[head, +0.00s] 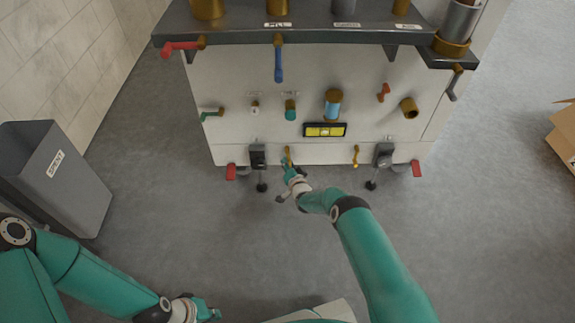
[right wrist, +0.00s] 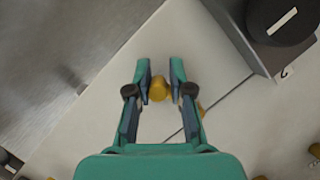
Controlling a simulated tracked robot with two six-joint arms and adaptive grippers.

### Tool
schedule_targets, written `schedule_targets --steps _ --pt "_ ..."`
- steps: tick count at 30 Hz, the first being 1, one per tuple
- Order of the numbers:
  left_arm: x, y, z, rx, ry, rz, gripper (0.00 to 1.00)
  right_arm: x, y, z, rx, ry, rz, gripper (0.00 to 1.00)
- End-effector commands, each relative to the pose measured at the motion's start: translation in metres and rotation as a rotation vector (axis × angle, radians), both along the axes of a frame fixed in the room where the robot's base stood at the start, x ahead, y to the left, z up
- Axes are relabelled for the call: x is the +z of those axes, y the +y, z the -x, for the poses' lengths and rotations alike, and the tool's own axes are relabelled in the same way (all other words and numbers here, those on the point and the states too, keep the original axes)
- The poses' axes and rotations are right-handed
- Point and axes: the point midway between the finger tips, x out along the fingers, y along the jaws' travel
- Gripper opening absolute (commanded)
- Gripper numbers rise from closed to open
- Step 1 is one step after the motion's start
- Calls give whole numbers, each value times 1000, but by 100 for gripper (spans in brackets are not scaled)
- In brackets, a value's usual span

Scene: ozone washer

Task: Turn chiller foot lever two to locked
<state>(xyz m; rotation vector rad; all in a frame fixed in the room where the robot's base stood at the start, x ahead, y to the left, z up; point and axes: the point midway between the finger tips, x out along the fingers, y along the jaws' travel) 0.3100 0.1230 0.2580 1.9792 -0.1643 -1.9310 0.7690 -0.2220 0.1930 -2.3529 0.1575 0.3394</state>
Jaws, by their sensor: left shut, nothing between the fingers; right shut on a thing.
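The chiller cabinet (head: 240,150) stands at the back. Along its bottom edge, two small brass levers show, one left of centre (head: 288,150) and one right of centre (head: 355,156). Two red tabs show at the bottom corners, left (head: 231,172) and right (head: 416,168). I cannot read which lever is numbered two. My right gripper (head: 288,166) is at the left brass lever. In the right wrist view its fingers (right wrist: 158,92) are shut on both sides of the brass knob (right wrist: 158,88). My left gripper (head: 212,313) is shut and empty, low at the front.
A grey bin (head: 65,185) is at left, a cardboard box (head: 565,135) at far right. The floor between is clear.

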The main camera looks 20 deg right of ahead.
Motion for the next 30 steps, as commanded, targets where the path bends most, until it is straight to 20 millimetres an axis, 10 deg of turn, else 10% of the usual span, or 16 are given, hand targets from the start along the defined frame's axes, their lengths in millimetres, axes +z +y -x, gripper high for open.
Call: schedule_targets --steps 5,6,10,30 --pt "0 0 0 0 0 0 0 1 -4 0 -7 -4 -2 0" --pt "0 0 0 0 0 0 0 1 -4 -1 -7 -4 -2 24" --pt "0 0 0 0 0 0 0 1 -3 -1 -6 -4 -1 42" --pt "1 0 0 0 0 0 0 5 -1 18 -1 1 -2 42"
